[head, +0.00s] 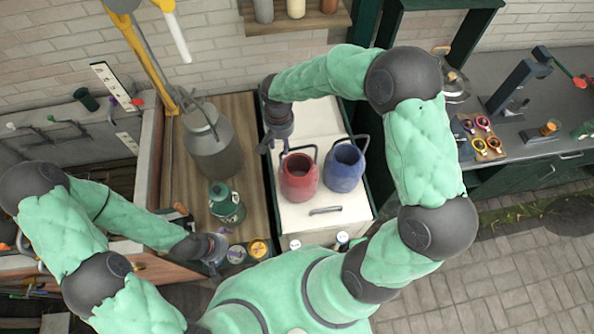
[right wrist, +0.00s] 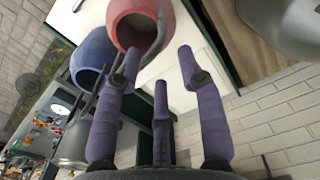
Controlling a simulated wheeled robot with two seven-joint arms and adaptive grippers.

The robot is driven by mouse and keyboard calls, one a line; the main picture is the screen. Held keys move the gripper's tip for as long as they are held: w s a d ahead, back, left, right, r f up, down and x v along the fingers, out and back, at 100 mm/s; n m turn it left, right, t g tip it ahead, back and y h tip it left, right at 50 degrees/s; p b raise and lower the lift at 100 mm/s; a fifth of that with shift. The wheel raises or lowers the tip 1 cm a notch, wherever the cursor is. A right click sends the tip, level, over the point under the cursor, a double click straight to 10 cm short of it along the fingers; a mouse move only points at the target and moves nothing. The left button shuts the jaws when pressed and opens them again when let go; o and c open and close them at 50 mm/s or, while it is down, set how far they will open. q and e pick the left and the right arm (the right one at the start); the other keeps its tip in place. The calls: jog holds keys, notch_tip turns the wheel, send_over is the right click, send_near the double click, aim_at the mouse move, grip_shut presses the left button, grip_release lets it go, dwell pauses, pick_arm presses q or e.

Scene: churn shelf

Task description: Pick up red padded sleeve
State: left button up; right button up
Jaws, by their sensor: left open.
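The red padded sleeve (head: 299,178) stands upright on the white cabinet top, left of the blue sleeve (head: 344,168). It looks like an open-topped round holder with a dark grey handle. My right gripper (head: 277,143) is just behind and left of it. In the right wrist view the red sleeve (right wrist: 140,22) is at the top, and my right gripper (right wrist: 160,65) has its purple fingers spread with nothing between them. One finger overlaps the sleeve's handle there; I cannot tell whether they touch. My left gripper (head: 216,262) is low, near small jars, open; its fingers are partly hidden.
A grey milk churn (head: 208,142) and a green bottle (head: 227,205) stand on the wooden top at left. Small jars (head: 258,249) sit at its front edge. A wall shelf (head: 295,22) hangs behind. The white cabinet top (head: 318,218) is clear in front of the sleeves.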

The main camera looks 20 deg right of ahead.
aim_at(280, 156)
notch_tip(280, 156, down, 4)
jog(key=shift+w+r, duration=0.15)
jog(key=shift+r, duration=0.1)
jog(key=shift+f+p, duration=0.3)
jog(key=shift+f, duration=0.1)
jog(key=f, duration=0.3)
jog(key=f+p, duration=0.1)
jog(key=shift+a+f, duration=0.25)
jog(key=shift+f, duration=0.15)
grip_shut()
